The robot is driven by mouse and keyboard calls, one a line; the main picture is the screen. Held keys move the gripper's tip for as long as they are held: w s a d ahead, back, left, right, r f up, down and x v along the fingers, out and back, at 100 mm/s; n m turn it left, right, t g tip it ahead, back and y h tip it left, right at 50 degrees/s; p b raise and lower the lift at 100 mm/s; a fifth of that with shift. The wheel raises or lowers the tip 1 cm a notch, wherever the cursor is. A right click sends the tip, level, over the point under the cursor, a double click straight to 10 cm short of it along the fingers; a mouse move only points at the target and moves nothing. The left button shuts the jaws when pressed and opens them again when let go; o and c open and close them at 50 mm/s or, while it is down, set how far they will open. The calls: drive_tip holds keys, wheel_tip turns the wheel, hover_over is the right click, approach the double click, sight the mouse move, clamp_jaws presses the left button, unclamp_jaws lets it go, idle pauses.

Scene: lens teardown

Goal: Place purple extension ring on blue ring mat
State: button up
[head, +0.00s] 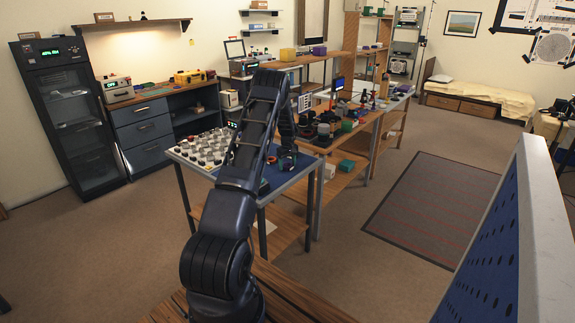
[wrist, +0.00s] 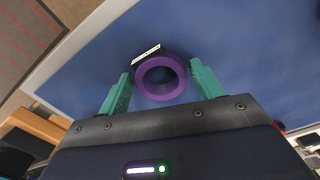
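The purple extension ring (wrist: 142,83) shows in the wrist view against the blue ring mat (wrist: 240,40), with its round opening facing the camera. It appears to lie flat on the mat, beside a small white label (wrist: 146,54). My gripper (wrist: 162,72) has its two teal fingers spread on either side of the ring, with a narrow gap showing at each side, so it looks open. In the head view my gripper (head: 285,157) is low over the blue mat (head: 291,176) at the right of the table; my arm hides the ring there.
A tray of several small round parts (head: 205,148) covers the table's left part. A wooden workbench (head: 340,137) with dark rings and boxes stands just behind to the right. A blue perforated panel (head: 500,250) rises at the right front. The floor around the rug (head: 430,205) is clear.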

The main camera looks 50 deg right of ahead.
sight(287, 165)
drive_tip(key=shift+o, duration=0.7)
wheel_tip(287, 165, up, 12)
drive_tip(key=shift+r, duration=0.15)
